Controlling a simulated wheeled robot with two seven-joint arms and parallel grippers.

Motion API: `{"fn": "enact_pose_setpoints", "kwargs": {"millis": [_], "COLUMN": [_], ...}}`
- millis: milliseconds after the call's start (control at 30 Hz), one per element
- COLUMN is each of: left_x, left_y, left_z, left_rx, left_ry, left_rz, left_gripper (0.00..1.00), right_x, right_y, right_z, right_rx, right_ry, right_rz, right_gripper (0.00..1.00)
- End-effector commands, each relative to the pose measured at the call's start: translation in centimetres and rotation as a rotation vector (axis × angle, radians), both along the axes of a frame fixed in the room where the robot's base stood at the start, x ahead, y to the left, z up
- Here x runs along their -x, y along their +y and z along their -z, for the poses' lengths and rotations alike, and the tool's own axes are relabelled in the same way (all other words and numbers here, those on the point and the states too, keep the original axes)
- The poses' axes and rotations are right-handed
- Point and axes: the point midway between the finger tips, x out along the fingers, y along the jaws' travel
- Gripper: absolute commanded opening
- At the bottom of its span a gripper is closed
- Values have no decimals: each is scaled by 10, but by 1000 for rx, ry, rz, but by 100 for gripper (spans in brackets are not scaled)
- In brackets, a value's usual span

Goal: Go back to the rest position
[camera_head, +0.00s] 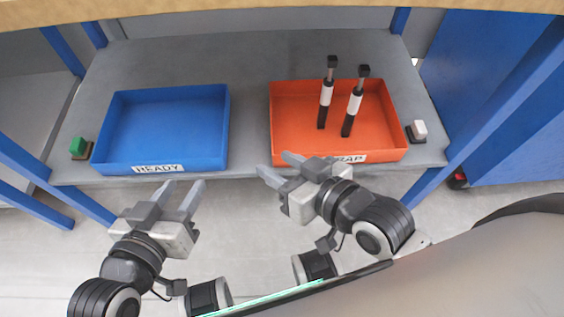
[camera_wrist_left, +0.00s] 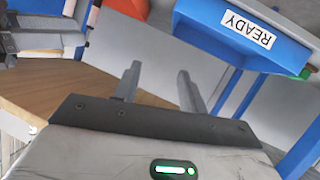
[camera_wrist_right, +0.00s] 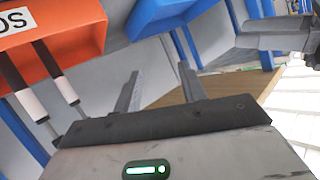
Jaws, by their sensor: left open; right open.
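My left gripper (camera_head: 182,188) is open and empty in front of the blue tray (camera_head: 218,163) labelled READY. Its spread fingers also show in the left wrist view (camera_wrist_left: 158,70), with the blue tray's wall (camera_wrist_left: 285,45) at the upper right. My right gripper (camera_head: 275,162) is open and empty near the front left corner of the orange tray (camera_head: 290,147), whose label is partly hidden by the gripper. Its fingers are apart in the right wrist view (camera_wrist_right: 160,72). Two black-and-white rods (camera_head: 326,92) (camera_head: 354,100) stand tilted in the orange tray.
A grey shelf (camera_head: 248,60) holds both trays. A green button block (camera_head: 79,147) is at its left and a white one (camera_head: 418,130) at its right. Blue posts (camera_head: 515,105) flank it, and a wooden edge (camera_head: 250,8) runs above. Pale floor (camera_head: 45,250) lies in front.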

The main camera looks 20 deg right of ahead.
Motion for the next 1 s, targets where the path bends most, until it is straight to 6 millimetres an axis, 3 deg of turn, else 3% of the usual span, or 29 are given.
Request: {"fn": "enact_pose_setpoints", "kwargs": {"millis": [233,700,833,1000], "left_x": [1,11,16,20], "left_y": [1,37,46,52], "left_z": [-5,-109,-123,-128], "left_rx": [-6,-123,-150,-169], "left_ry": [9,117,145,161], "left_rz": [-3,-102,-121,-134], "left_gripper": [42,42,42,42], "right_x": [0,10,16,19], "right_y": [-1,-37,-46,-52], "right_z": [-8,-111,-125,-129], "right_rx": [8,127,156,174], "right_ry": [-2,109,135,152], "right_rz": [2,99,119,130], "right_gripper": [41,41,41,41]}}
